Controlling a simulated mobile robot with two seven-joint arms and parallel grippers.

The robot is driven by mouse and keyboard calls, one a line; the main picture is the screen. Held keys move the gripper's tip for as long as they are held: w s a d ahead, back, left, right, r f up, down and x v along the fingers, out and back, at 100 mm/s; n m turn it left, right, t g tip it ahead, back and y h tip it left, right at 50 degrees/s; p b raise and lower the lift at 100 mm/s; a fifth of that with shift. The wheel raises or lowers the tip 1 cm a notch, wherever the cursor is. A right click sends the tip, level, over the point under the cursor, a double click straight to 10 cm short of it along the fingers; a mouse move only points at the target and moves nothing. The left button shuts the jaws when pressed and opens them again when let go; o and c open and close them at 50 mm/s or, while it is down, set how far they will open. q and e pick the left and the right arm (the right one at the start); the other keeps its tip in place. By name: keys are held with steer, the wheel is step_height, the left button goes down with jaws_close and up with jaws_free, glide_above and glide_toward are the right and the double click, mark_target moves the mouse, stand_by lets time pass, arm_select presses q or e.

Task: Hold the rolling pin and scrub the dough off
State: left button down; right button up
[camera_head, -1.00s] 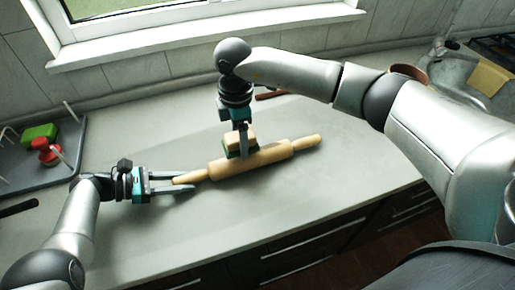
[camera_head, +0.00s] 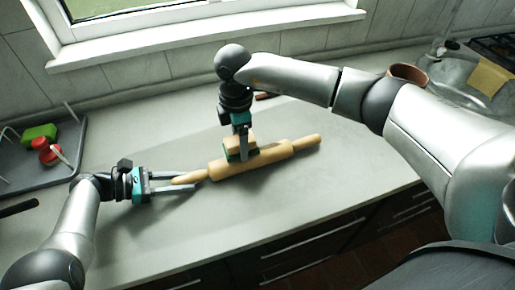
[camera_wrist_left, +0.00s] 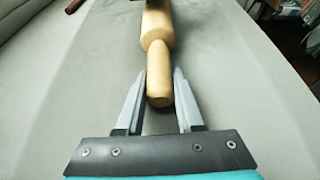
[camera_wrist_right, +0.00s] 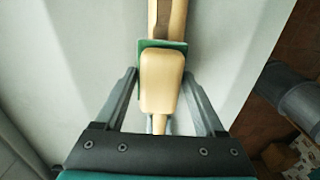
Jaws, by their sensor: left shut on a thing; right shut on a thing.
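The wooden rolling pin (camera_head: 275,159) lies slantwise on the counter. My left gripper (camera_head: 192,182) is shut on its left handle; in the left wrist view the handle (camera_wrist_left: 158,88) sits between the fingers. My right gripper (camera_head: 241,150) points down and is shut on a scrubbing brush (camera_head: 232,144) with a tan block and green underside. The brush is at the pin's left-middle part and appears to touch it. In the right wrist view the brush block (camera_wrist_right: 161,80) covers part of the pin (camera_wrist_right: 158,14). A darker stripe runs along the pin there; I cannot tell whether it is dough.
A grey tray (camera_head: 62,170) at the left holds a green sponge (camera_head: 39,133) and a red-and-white item (camera_head: 47,153). A sink with a yellow cloth (camera_head: 489,77) and a brown pot (camera_head: 408,74) are at the right. The counter's front is clear.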

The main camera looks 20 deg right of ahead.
mark_target(255, 143)
steer(key=shift+f, duration=0.9)
steer(key=shift+d+r, duration=0.1)
steer(key=shift+d, duration=2.4)
steer(key=shift+s+d, duration=0.15)
steer(key=shift+d, duration=2.4)
steer(key=shift+a+f, duration=0.15)
steer(key=shift+a, duration=1.4)
steer(key=shift+a+f, duration=0.1)
steer(key=shift+a, duration=1.45)
steer(key=shift+a+r, duration=0.15)
steer(key=shift+a, duration=1.9)
steer(key=shift+r, duration=0.1)
step_height(255, 143, up, 13)
